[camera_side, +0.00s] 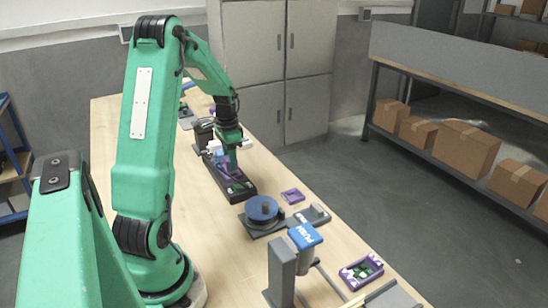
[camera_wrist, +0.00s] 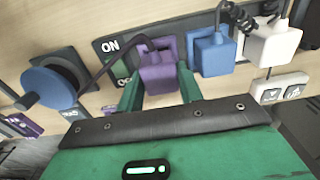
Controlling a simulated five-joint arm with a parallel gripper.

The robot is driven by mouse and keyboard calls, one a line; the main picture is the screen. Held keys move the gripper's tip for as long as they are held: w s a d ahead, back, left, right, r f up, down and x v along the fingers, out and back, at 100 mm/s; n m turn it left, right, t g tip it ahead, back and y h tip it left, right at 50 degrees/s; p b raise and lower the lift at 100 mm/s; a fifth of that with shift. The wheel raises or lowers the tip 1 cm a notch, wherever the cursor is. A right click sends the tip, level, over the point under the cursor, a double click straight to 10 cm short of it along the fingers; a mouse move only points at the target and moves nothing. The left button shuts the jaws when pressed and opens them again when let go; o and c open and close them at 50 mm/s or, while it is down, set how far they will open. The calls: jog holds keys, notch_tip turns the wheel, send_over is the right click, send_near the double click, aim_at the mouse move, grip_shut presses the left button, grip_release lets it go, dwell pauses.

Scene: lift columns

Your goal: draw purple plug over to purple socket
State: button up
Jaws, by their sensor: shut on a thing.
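The purple plug (camera_wrist: 157,74) is between the green fingers of my gripper (camera_wrist: 159,88) in the wrist view, with a dark cord running off to the left. My gripper is shut on it. Right behind the plug is the purple socket (camera_wrist: 172,43) on a dark power strip (camera_wrist: 112,45); the plug hides much of it. I cannot tell whether the plug is in the socket or just in front of it. In the side view my gripper (camera_side: 231,163) is low over the strip (camera_side: 243,192), and the plug is mostly hidden.
A blue plug (camera_wrist: 211,55) and a white plug (camera_wrist: 270,45) stand beside the purple one, to the right. A blue cord reel (camera_side: 263,209) stands near the strip. A purple frame (camera_side: 292,196), a blue PUSH button (camera_side: 305,235) and a purple-edged box (camera_side: 361,271) are closer to the camera.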

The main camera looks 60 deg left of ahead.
jog(key=shift+f, duration=0.7)
dwell(0.6)
jog(key=o, duration=1.2)
jog(key=shift+r, duration=0.15)
jog(key=shift+r, duration=3.35)
